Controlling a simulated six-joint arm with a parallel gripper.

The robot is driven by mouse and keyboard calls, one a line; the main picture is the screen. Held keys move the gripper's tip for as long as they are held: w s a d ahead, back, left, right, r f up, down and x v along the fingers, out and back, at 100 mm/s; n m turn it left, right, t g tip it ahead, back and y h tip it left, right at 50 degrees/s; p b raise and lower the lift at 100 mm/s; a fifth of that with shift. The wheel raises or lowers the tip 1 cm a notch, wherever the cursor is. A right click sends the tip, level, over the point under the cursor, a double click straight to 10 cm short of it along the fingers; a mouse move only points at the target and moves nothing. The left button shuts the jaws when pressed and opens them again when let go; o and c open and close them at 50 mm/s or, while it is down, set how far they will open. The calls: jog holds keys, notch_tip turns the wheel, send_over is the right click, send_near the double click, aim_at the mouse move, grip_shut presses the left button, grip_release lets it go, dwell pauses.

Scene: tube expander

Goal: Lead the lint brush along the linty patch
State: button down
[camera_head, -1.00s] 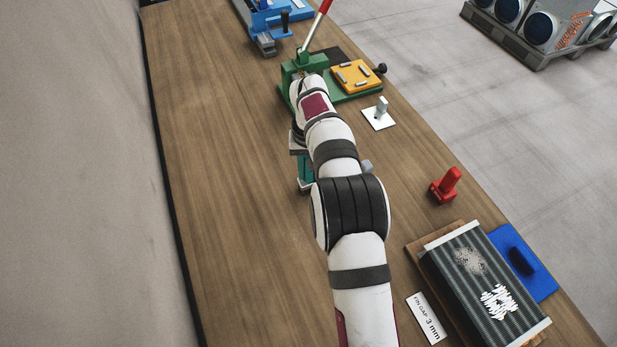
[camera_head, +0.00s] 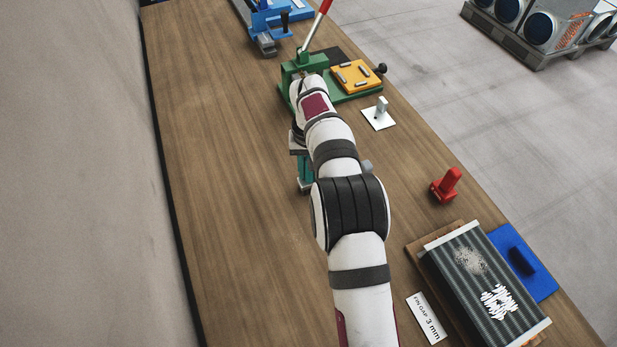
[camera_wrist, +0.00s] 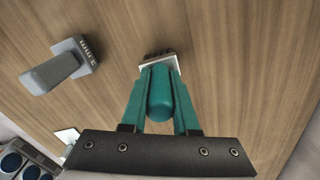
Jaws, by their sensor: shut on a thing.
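My gripper (camera_wrist: 159,70) is shut on a teal-handled tool (camera_wrist: 160,102), whose pale head with dark marks stands low over the wood or on it; I cannot tell which. In the head view my gripper (camera_head: 304,172) shows only partly beside my arm. A dark block (camera_head: 521,261), perhaps the lint brush, lies on a blue mat (camera_head: 541,279) at the right. The speckled grey linty patch (camera_head: 470,260) is on the ribbed dark fin block (camera_head: 452,282), left of that mat. A white zigzag patch (camera_head: 497,301) lies nearer on the same block.
A grey-handled tool (camera_wrist: 58,68) is at the wrist view's left. A card reading "FIN GAP 3 mm" (camera_head: 426,318) lies by the block. A green press (camera_head: 345,92) stands farther back. The bench's left side is clear.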

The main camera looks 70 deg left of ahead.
dwell(0.3)
jog(key=shift+r, duration=3.55)
jog(key=w+d+r+m, duration=0.4)
jog(key=w+d+r, duration=0.4)
jog(key=w+d, duration=0.4)
jog(key=w+d+r+m, duration=0.4)
jog(key=w+d+r, duration=0.4)
jog(key=w+d, duration=0.45)
jog(key=d+r+m, duration=0.3)
jog(key=d+r, duration=0.1)
jog(key=d, duration=0.5)
jog(key=d+r+m, duration=0.3)
jog(key=d+r, duration=0.1)
jog(key=d, duration=0.6)
jog(key=d+r+m, duration=0.3)
jog(key=d+r, duration=0.1)
jog(key=d, duration=0.5)
jog(key=a+f+n, duration=0.8)
jog(key=a+f, duration=0.1)
jog(key=f, duration=0.2)
jog(key=w+a+f+n, duration=0.1)
jog(key=a+f+n, duration=0.8)
jog(key=f, duration=0.3)
jog(key=shift+w, duration=0.3)
